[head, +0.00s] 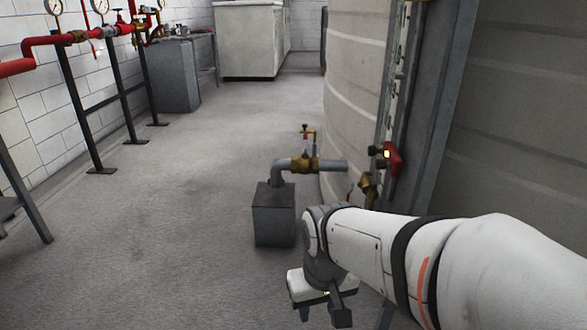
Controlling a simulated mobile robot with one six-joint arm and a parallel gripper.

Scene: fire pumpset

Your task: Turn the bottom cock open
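A brass cock (369,187) sits low on the tank side, at the foot of the upright gauge strip. It is small and partly hidden behind my arm, so I cannot tell its handle position. My gripper (322,316) hangs in the lower middle of the head view, pointing down. It is below and left of the cock in the picture and apart from it. Its two fingers show a gap between them, with nothing seen in it.
A grey pipe with a brass valve (305,165) rises from a grey block (274,215) left of the cock. A red fitting (391,158) juts from the gauge strip (393,90). The ribbed tank (352,90) stands behind. The floor (170,240) at left is clear.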

